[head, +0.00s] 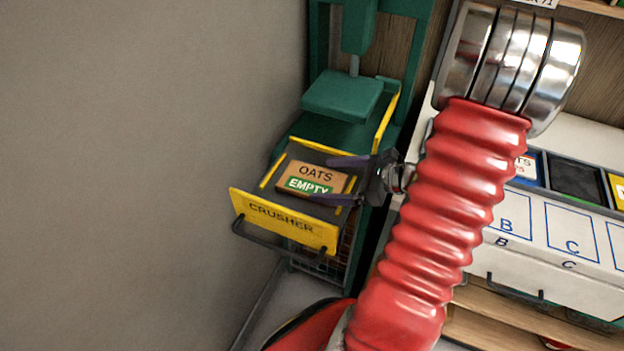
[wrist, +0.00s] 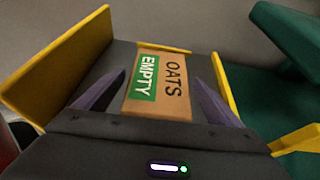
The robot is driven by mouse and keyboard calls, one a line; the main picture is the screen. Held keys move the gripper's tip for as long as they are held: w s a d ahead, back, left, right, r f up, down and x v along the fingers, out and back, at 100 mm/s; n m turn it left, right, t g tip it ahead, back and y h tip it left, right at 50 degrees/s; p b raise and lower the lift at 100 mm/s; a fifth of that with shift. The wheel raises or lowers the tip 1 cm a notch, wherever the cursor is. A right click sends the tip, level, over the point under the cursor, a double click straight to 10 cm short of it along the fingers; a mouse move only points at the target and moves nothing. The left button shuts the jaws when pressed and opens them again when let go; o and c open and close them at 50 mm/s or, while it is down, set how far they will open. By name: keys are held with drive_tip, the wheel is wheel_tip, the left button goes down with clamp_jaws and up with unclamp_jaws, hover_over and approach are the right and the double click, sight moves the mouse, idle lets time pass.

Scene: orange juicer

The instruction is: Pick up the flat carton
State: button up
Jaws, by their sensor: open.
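The flat carton (head: 313,178) is brown with a green band, marked OATS and EMPTY. It lies flat in the pulled-out tray of the crusher (head: 285,227). It also shows in the wrist view (wrist: 160,84), between my two fingers. My gripper (head: 340,178) is open, with its purple fingers reaching over the tray from the right. In the wrist view my gripper (wrist: 160,92) has one finger on each side of the carton, with gaps visible. I cannot tell how far above the tray the fingertips are.
The crusher's green press plate (head: 340,96) hangs behind the tray. Yellow walls edge the tray, with a dark handle (head: 280,245) at its front. A white counter (head: 545,235) with lettered areas stands to the right. A plain wall (head: 130,150) is at the left.

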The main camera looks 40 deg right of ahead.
sight(313, 180)
drive_tip(key=shift+x, duration=2.25)
drive_tip(key=shift+f, duration=0.1)
drive_tip(key=shift+s+d, duration=0.1)
drive_tip(key=shift+c, duration=0.4)
drive_tip(key=c, duration=1.1)
